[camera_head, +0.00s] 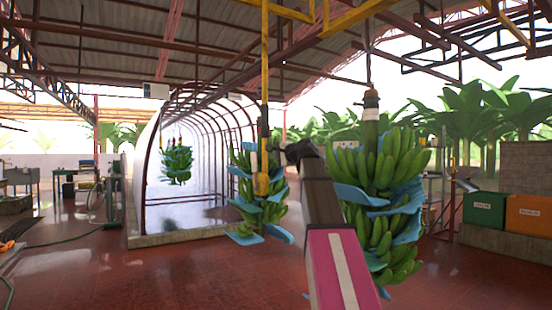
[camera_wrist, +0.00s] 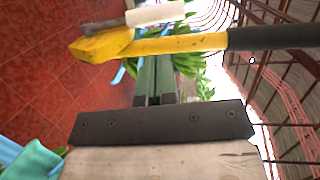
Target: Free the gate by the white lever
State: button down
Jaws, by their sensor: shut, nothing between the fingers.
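The gate hangs as a yellow and black bar (camera_head: 263,125) from the overhead frame, with a yellow lower end (camera_head: 262,184). In the wrist view its yellow part (camera_wrist: 170,45) and black part (camera_wrist: 270,37) cross the top. The white lever (camera_wrist: 155,14) lies along the yellow part's upper side in the wrist view; it shows as a small pale piece (camera_head: 254,161) in the head view. My gripper (camera_wrist: 154,62) is shut and empty, its fingers pointing at the yellow part. Whether the tips touch it, I cannot tell. In the head view my gripper (camera_head: 284,152) is just right of the bar.
A green banana bunch (camera_head: 376,170) with blue sheets hangs close on the right, beside my arm. Another bunch (camera_head: 247,213) hangs behind the bar. A far bunch (camera_head: 177,164) hangs at the arched tunnel. Green (camera_head: 484,212) and orange (camera_head: 528,216) crates stand right. The red floor is open left.

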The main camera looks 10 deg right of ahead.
aim_at(256, 160)
jog(key=x, duration=1)
jog(key=shift+a+f, duration=0.1)
jog(key=shift+w, duration=0.1)
